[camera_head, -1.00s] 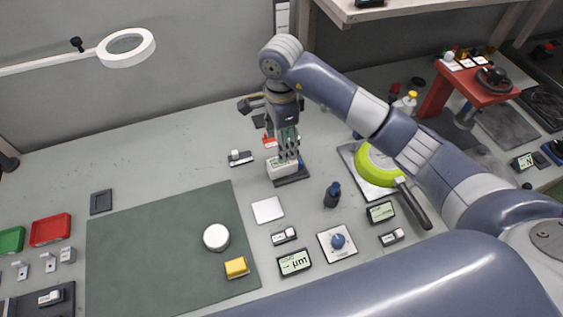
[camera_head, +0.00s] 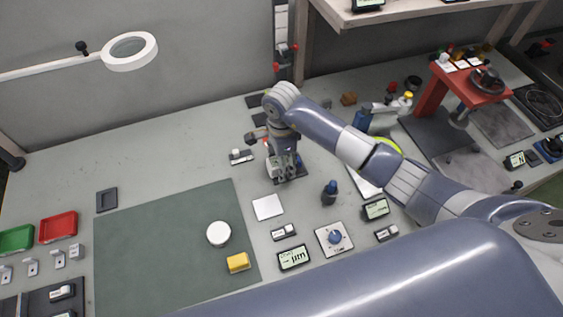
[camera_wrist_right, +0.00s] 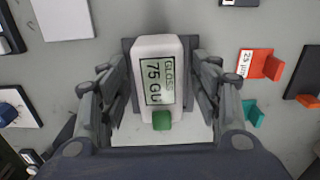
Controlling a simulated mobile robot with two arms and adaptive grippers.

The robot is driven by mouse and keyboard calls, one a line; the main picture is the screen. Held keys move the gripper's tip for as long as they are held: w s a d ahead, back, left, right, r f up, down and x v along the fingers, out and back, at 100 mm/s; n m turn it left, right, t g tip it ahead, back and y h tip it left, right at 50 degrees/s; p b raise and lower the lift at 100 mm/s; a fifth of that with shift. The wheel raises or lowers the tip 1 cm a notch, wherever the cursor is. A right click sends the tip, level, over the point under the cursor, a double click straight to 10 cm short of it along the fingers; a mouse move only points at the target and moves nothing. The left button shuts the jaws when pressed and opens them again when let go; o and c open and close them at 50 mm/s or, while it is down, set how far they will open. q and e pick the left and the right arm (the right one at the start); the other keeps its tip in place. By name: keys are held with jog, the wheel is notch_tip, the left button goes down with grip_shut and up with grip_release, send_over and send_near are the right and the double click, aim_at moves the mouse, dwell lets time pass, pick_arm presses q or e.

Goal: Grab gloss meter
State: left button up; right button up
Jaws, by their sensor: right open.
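The gloss meter (camera_wrist_right: 158,80) is a white block with a green-lit display reading 75 GU and a green button. It lies on a dark pad (camera_wrist_right: 128,50) and fills the middle of the right wrist view. In the head view the gloss meter (camera_head: 271,171) is mostly hidden behind my right gripper (camera_head: 287,172). In the wrist view my right gripper (camera_wrist_right: 160,100) is open, with one finger on each side of the meter. Whether the fingers touch its sides I cannot tell. My left gripper is not in view.
A white square plate (camera_head: 267,207) and a dark bottle (camera_head: 330,192) stand nearby. An orange-red bracket (camera_wrist_right: 262,65) and a teal one (camera_wrist_right: 253,113) are right of the gripper in the wrist view. The green mat (camera_head: 160,250) is mostly clear.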

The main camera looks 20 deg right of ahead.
grip_shut()
jog(key=shift+r, duration=0.1)
